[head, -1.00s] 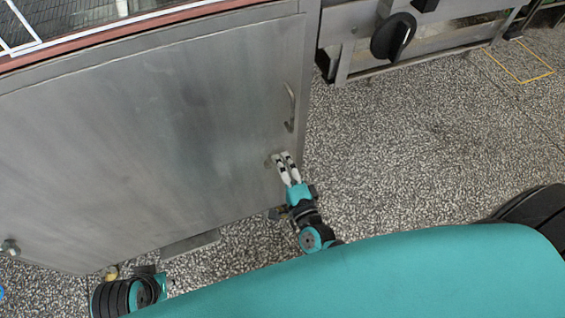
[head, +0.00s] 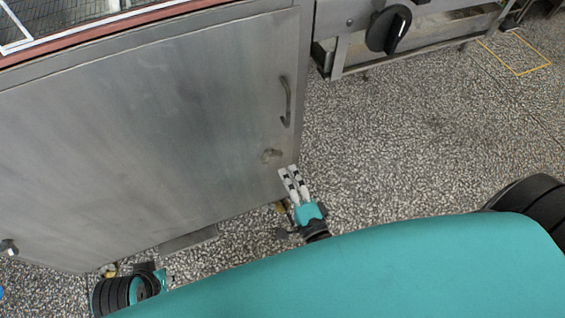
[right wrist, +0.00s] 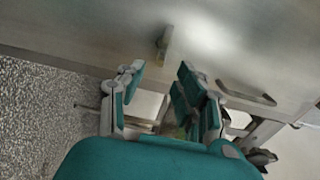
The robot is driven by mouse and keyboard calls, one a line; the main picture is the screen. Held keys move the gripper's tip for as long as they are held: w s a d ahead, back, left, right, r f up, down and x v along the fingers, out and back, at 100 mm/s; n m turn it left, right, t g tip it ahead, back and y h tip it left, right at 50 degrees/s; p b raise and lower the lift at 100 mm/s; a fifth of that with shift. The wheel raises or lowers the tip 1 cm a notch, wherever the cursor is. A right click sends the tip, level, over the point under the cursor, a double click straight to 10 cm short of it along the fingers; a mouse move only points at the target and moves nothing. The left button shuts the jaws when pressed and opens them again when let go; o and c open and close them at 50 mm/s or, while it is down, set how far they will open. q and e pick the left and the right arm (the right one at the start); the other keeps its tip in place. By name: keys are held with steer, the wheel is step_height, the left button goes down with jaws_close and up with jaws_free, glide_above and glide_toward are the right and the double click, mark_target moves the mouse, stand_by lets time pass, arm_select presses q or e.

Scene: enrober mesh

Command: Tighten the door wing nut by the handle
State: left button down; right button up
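The door wing nut (head: 271,155) is a small metal piece on the steel door, below the curved door handle (head: 286,102) near the door's right edge. In the right wrist view the wing nut (right wrist: 163,42) stands out from the door, ahead of the fingers, and the handle (right wrist: 246,95) lies to its right. My right gripper (head: 289,172) is just below and right of the wing nut, apart from it. Its fingers (right wrist: 160,72) are spread and empty in the right wrist view.
The steel door (head: 140,130) fills the left side. Another knob or fastener (head: 9,247) sits at its far left. A machine frame with a black knob (head: 388,29) stands at top right. The speckled floor (head: 420,130) on the right is clear.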

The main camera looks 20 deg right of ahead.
steer(key=s, duration=0.5)
steer(key=shift+s+d, duration=0.15)
steer(key=shift+s, duration=0.1)
steer(key=shift+w, duration=0.1)
